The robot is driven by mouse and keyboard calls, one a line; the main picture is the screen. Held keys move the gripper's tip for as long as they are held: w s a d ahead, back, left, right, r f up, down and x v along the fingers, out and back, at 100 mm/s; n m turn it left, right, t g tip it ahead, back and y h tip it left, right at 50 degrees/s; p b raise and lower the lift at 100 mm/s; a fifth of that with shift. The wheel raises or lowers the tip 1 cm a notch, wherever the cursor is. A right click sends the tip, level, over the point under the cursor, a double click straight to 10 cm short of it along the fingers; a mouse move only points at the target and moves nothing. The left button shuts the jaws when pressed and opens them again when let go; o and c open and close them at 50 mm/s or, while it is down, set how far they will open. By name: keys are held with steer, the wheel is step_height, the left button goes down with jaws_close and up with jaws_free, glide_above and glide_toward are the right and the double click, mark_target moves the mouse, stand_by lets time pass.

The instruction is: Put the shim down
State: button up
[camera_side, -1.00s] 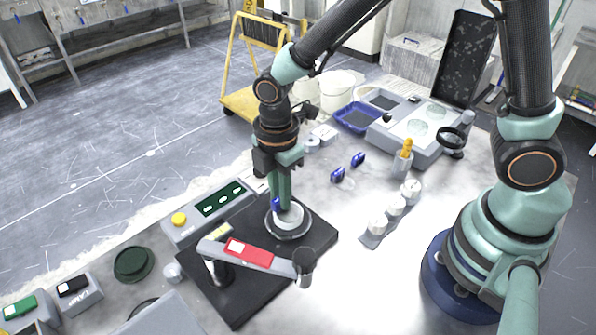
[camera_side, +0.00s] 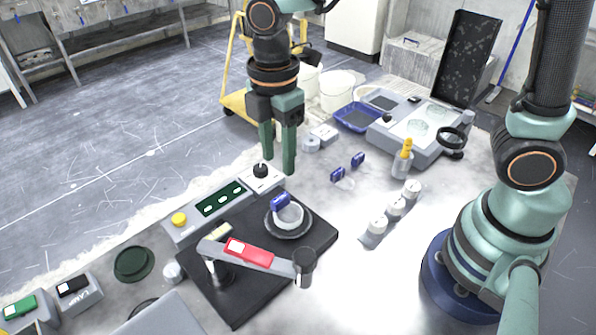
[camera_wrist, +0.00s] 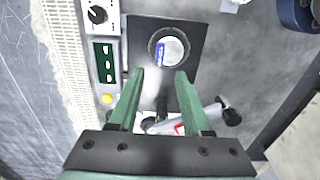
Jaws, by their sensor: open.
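The shim (camera_side: 281,202) shows as a blue tab at the white ring on a dark round platen (camera_side: 288,233). In the wrist view its blue tab (camera_wrist: 160,54) lies within the ring's outline. Its lower part is hard to make out. My gripper (camera_side: 278,162) is open and empty, raised above and apart from the shim. In the wrist view its two green fingers (camera_wrist: 160,73) are spread, with the platen beyond their tips.
A grey arm with a red label (camera_side: 250,254) spans the front of the black base plate (camera_side: 235,305). A control box (camera_side: 208,208) stands left of it. Two similar blue tabs (camera_side: 337,174) and several white cylinders (camera_side: 396,205) stand to the right, with clear bench between.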

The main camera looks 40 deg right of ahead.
steer(key=s+d+r+m+t, duration=0.2)
steer(key=d+r+m, duration=0.2)
steer(key=d+m, duration=0.4)
steer(key=s+d+r+m+t, duration=0.2)
steer(key=d+r+m+t, duration=0.1)
steer(key=d+m, duration=0.5)
steer(key=shift+s+r+m+t, duration=0.3)
steer(key=shift+r+m, duration=0.2)
steer(key=shift+m, duration=0.5)
